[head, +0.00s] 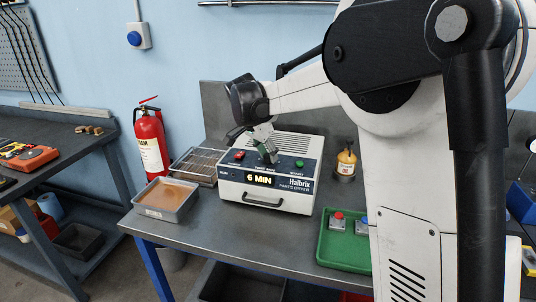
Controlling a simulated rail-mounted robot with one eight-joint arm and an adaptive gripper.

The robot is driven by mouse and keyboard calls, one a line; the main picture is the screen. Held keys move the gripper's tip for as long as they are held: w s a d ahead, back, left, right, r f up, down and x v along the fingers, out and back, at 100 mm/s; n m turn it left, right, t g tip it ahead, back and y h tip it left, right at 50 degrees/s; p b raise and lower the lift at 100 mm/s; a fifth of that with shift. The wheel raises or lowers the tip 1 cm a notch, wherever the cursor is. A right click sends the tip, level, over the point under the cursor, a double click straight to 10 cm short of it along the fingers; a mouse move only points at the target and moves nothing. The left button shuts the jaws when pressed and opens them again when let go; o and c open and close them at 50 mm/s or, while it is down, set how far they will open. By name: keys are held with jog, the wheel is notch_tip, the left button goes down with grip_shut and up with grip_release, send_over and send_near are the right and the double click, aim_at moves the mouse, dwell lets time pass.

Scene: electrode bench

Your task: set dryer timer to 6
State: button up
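The parts dryer (267,196), a white box with a dark top panel, stands on the grey bench. Its display (260,180) reads "6 MIN". A red button (239,155) sits at the left of the panel and a green button (300,163) at the right. My gripper (268,151) points down at the middle of the panel, where the timer knob would be. The fingers hide that spot. I cannot tell whether they touch or grip anything there.
A tray of brown liquid (165,198) and a wire rack (197,165) stand left of the dryer. A yellow bottle (346,160) stands behind right. A green tray (338,248) with red and blue buttons lies at front right. A fire extinguisher (150,142) stands behind left.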

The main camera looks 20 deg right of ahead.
jog(key=o, duration=0.4)
jog(key=v, duration=1.2)
jog(key=shift+d+r, duration=0.1)
jog(key=s+d+n+t+y, duration=0.3)
jog(key=s+n, duration=0.4)
jog(key=s, duration=1.3)
jog(key=s+f+n, duration=0.1)
jog(key=s+f, duration=0.2)
jog(key=s, duration=0.2)
jog(key=s+f+n+t, duration=0.1)
jog(key=s+f+n, duration=0.1)
jog(key=s+f, duration=0.2)
jog(key=s+d+f+n+y, duration=0.1)
jog(key=s+f+n, duration=0.1)
jog(key=s, duration=0.3)
jog(key=shift+s+d+f+t, duration=0.1)
jog(key=shift+s+f+t, duration=0.25)
jog(key=shift+f, duration=0.45)
